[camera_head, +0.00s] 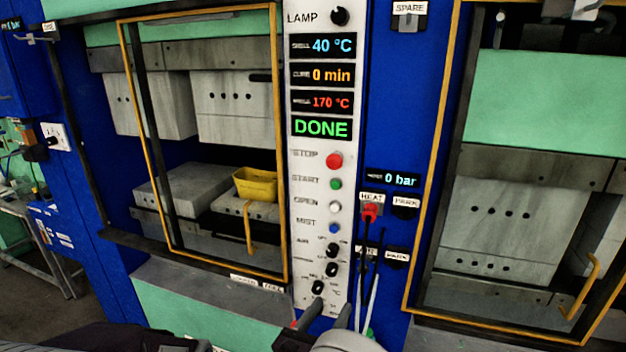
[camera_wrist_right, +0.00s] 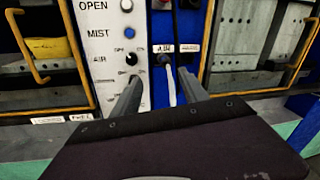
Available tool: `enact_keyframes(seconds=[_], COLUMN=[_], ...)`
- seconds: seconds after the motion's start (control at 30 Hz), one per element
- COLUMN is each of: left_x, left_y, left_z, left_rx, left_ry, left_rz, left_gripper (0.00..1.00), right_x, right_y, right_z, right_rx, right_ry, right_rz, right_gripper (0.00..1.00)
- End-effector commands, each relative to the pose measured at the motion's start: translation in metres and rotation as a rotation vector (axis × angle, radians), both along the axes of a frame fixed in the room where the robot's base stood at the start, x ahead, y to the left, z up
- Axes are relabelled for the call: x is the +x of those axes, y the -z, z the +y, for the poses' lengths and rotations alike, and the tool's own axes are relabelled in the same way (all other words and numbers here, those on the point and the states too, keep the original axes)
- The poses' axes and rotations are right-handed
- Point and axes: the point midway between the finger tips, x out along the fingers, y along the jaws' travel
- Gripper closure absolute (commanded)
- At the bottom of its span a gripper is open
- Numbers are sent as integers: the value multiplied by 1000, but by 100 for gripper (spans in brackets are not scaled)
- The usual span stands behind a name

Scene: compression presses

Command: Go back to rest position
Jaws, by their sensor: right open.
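My right gripper (camera_head: 327,312) is at the bottom middle of the head view, low in front of the white control panel (camera_head: 312,225). Its two fingers are apart with nothing held between them. In the right wrist view the open fingers (camera_wrist_right: 160,86) point at the lower panel and the blue strip beside it. A pale cable shows in the gap; I cannot tell how far behind the fingers it is. My left gripper is not in view.
The left press (camera_head: 190,105) has a yellow-framed door and a yellow tray (camera_head: 255,184) inside. The right press (camera_head: 505,215) has a yellow handle (camera_head: 588,285). Cables hang from the red HEAT plug (camera_head: 369,212) near the fingers. A bench stands far left.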

Motion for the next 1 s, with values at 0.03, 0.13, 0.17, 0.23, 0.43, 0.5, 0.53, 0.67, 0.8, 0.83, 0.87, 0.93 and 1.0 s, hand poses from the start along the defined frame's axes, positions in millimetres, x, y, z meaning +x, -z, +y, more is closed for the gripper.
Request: enact_keyframes(seconds=[0.03,0.13,0.17,0.23,0.43,0.5,0.53,0.67,0.8,0.83,0.87,0.93,1.0], left_x=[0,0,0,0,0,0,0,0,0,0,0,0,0], left_y=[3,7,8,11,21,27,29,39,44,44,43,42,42], left_z=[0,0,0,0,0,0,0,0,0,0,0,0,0], left_rx=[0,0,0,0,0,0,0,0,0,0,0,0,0], left_ry=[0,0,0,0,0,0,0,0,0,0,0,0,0], left_rz=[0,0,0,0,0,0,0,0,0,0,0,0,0], left_gripper=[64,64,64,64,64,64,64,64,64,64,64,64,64], right_x=[5,12,13,12,-23,-58,-76,-166,-203,-201,-195,-182,-165], right_y=[-2,-7,-9,-10,10,31,43,110,168,174,178,186,188], right_z=[-15,-50,-61,-92,-202,-246,-262,-284,-222,-206,-192,-165,-150], right_rx=[11,34,42,65,222,355,431,881,1495,1601,1697,1875,2010], right_ry=[39,128,160,247,604,800,893,1333,1753,1810,1857,1947,2008], right_rz=[-7,-18,-20,-20,21,38,41,-21,-285,-346,-403,-527,-654], right_gripper=[48,48,48,48,48,48,48,48,48,48,48,48,48])
